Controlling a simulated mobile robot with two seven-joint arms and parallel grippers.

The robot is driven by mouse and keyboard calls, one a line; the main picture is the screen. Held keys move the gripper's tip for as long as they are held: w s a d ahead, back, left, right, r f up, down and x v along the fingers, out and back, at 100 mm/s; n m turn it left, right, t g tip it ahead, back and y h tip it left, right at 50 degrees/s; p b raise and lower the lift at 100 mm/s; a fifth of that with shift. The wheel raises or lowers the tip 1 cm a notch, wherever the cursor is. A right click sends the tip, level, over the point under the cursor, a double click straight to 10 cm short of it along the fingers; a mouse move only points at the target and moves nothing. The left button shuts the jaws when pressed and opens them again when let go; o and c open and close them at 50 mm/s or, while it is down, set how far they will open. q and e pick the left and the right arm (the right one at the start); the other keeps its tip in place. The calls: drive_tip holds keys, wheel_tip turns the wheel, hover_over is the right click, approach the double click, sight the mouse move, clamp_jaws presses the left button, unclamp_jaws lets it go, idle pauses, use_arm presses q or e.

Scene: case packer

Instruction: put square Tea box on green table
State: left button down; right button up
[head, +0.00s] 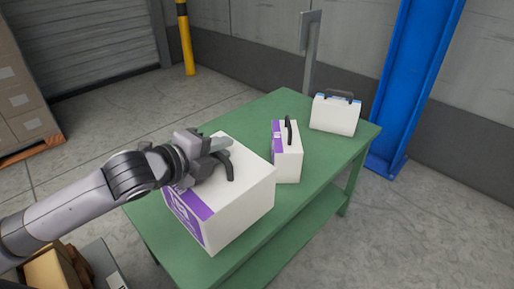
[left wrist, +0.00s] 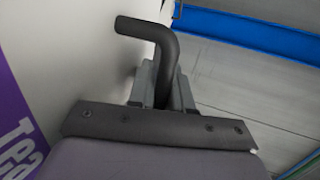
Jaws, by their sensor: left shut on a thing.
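The square Tea box (head: 240,205) is a large white cube with purple panels, at the near left end of the green table (head: 330,192). My left gripper (head: 222,160) is at the top of the box, shut on its dark handle. In the left wrist view the dark bent handle (left wrist: 160,50) passes between the jaws (left wrist: 162,88), and part of the purple "Tea" label (left wrist: 18,125) shows at the left. The box appears to be over or on the tabletop; its underside is hidden, so I cannot tell whether it touches. My right gripper is not in view.
A slim white and purple case (head: 288,160) with a dark handle stands mid-table, close to the box. A white and blue case (head: 335,115) stands at the far end. A blue column (head: 405,85) rises behind the table. Cartons (head: 22,105) stand on a pallet at the left.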

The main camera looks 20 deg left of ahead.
use_arm(q)
drive_tip(key=w+a+r, duration=0.4)
drive_tip(key=a+r, duration=0.2)
drive_tip(key=r, duration=0.2)
wheel_tip(320, 180, down, 15)
drive_tip(key=b, duration=0.3)
drive_tip(key=shift+w+a+r, duration=0.15)
drive_tip(key=shift+f+b, duration=0.7)
drive_tip(key=shift+f, duration=1.95)
drive_tip(key=c, duration=1)
unclamp_jaws()
drive_tip(key=shift+f, duration=0.2)
drive_tip(key=shift+c, duration=0.2)
